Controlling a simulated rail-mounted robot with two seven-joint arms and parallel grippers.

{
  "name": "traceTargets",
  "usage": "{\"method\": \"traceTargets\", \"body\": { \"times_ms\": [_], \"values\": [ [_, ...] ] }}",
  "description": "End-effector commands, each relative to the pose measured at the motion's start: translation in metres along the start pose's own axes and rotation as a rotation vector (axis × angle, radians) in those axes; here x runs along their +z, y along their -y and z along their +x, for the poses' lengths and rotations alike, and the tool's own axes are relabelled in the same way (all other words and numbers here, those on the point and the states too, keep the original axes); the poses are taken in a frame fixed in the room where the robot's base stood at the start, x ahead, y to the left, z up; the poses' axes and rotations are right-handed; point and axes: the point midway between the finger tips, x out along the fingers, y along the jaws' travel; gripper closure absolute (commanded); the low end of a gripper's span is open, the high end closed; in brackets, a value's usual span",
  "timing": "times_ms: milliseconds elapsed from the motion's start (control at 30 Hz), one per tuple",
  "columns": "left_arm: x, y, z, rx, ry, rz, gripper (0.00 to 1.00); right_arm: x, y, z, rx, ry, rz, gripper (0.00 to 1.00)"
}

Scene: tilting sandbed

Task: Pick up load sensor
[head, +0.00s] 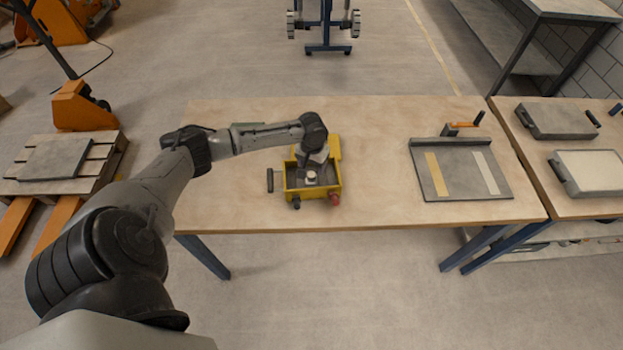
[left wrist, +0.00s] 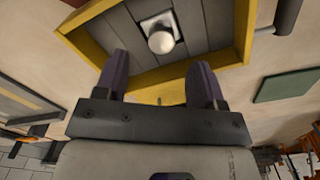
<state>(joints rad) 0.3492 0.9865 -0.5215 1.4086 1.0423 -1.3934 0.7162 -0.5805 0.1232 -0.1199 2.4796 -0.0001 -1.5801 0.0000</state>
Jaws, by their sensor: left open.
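A small pale round knob on a square light plate, which looks like the load sensor (head: 311,177), sits inside a yellow box (head: 338,186). In the left wrist view the sensor (left wrist: 161,41) lies on the box's dark slatted floor, beyond my fingertips. My left gripper (left wrist: 158,75) is open and empty, its two dark fingers apart over the near yellow rim (left wrist: 185,82). In the head view my left gripper (head: 312,163) is over the box from behind, and my wrist partly hides the box's interior. My right gripper is not in view.
The box stands on a wooden table (head: 230,190) with a side handle at left and a red knob (head: 334,198) in front. A grey plate with two strips (head: 460,170) lies at right. The table between them is clear. A second table (head: 540,145) adjoins on the right.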

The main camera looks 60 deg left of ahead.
Motion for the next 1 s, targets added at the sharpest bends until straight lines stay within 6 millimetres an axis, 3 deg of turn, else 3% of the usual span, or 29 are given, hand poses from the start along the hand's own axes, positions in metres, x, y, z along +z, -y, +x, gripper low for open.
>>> {"method": "traceTargets", "body": {
  "times_ms": [400, 767, 1000],
  "values": [
    [0.0, 0.001, 0.045, 0.0, 0.001, -0.001, 0.37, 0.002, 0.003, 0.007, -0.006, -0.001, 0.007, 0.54],
    [0.0, 0.001, 0.052, 0.0, 0.0, 0.0, 0.37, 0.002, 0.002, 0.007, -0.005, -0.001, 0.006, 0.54],
    [0.0, 0.001, 0.052, 0.0, 0.0, 0.0, 0.58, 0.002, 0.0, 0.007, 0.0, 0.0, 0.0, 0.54]
  ]
}}
